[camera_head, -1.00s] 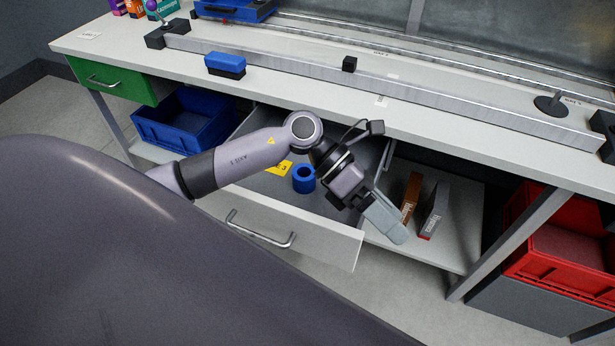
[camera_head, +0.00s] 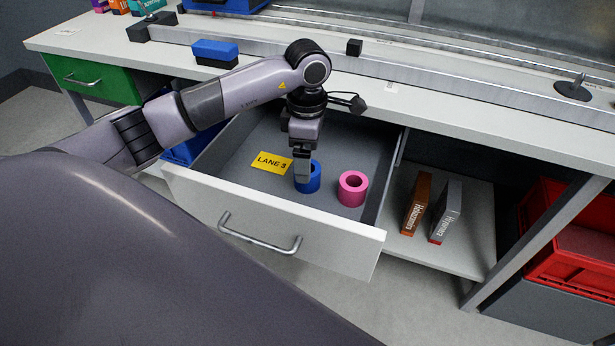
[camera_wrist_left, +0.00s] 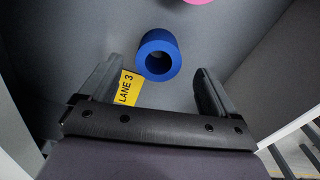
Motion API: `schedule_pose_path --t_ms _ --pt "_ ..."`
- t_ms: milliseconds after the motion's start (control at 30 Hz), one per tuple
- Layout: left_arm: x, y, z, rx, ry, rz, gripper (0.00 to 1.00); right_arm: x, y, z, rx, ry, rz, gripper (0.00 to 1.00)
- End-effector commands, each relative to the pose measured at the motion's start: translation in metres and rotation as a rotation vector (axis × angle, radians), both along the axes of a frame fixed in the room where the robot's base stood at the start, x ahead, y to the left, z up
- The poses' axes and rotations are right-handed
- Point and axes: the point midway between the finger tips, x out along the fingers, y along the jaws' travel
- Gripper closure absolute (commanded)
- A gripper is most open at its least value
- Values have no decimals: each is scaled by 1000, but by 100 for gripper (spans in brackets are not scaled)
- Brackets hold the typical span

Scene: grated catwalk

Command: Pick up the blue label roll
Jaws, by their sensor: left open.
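The blue label roll (camera_head: 309,178) stands upright in the open drawer (camera_head: 270,215), beside a yellow "LANE 3" card (camera_head: 271,162). In the head view my left gripper (camera_head: 302,181) points down into the drawer and covers part of the roll. In the left wrist view the blue roll (camera_wrist_left: 158,55) shows ahead of the gripper (camera_wrist_left: 157,85), between the lines of its two open fingers and clear of both. The fingers hold nothing. My right gripper is not in view.
A pink roll (camera_head: 352,189) stands right of the blue one in the drawer. The drawer's walls surround both. The bench top (camera_head: 440,115) overhangs the drawer's back. Two boxes (camera_head: 430,208) stand on the shelf to the right. A red crate (camera_head: 575,240) is farther right.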

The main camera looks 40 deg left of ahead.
Motion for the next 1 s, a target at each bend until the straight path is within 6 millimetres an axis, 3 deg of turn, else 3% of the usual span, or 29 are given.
schedule_pose_path --t_ms 233,500,533,567,700,1000 --pt "1 1 -39 -2 5 0 10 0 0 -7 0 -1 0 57" --pt "2 0 -44 -2 0 -1 10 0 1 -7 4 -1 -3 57" --pt "2 0 -44 -2 0 -1 13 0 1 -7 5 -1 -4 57" --pt "2 0 -44 -2 0 -1 23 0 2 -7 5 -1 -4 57" --pt "2 0 -44 -2 0 -1 68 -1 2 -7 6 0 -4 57" --pt "2 1 -43 -3 -1 -1 71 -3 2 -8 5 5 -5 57"
